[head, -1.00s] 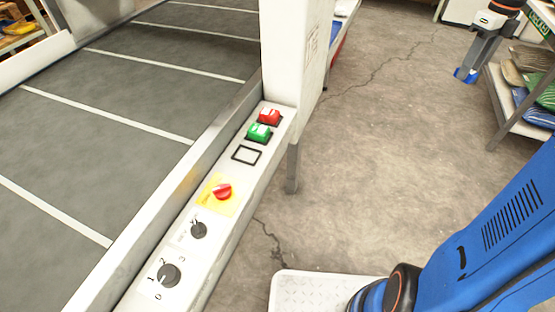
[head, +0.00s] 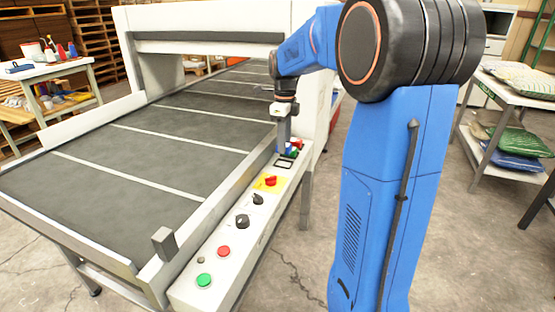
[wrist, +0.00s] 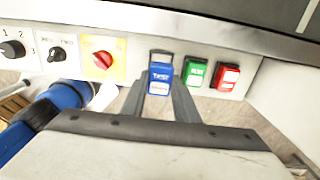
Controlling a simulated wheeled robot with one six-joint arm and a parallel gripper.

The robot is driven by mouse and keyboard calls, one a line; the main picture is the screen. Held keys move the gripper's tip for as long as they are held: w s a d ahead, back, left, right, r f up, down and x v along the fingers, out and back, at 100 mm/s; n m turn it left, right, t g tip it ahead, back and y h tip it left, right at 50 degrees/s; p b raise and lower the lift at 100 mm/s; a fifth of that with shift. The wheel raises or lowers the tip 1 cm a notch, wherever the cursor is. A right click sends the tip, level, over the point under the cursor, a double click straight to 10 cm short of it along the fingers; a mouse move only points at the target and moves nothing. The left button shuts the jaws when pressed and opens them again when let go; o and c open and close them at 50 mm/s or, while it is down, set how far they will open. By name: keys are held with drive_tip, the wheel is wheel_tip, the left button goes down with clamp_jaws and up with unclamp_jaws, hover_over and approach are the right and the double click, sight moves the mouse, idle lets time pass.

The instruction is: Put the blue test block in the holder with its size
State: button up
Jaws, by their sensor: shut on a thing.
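The blue test block (wrist: 160,77), marked TEST, is between the two fingers of my gripper (wrist: 160,95), which is shut on it. The holder, a black square outline (head: 285,164) on the control panel, shows empty in the head view. In the wrist view the block covers most of this outline, and only its far edge shows. The block seems to be above the panel; the exact gap cannot be told. In the head view my gripper (head: 283,147) points down at the panel and mostly hides the block.
A green block (wrist: 196,74) and a red block (wrist: 228,77) sit on the panel just right of the blue one. A red knob (wrist: 102,59) on a yellow plate is to the left. The conveyor belt (head: 130,150) runs alongside the panel.

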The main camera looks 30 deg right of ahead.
drive_tip(key=shift+a+f, duration=0.25)
drive_tip(key=shift+f, duration=0.75)
drive_tip(key=shift+d+f, duration=0.1)
drive_tip(key=shift+f, duration=1.45)
clamp_jaws()
drive_tip(key=o, duration=1.1)
unclamp_jaws()
drive_tip(key=shift+c, duration=0.2)
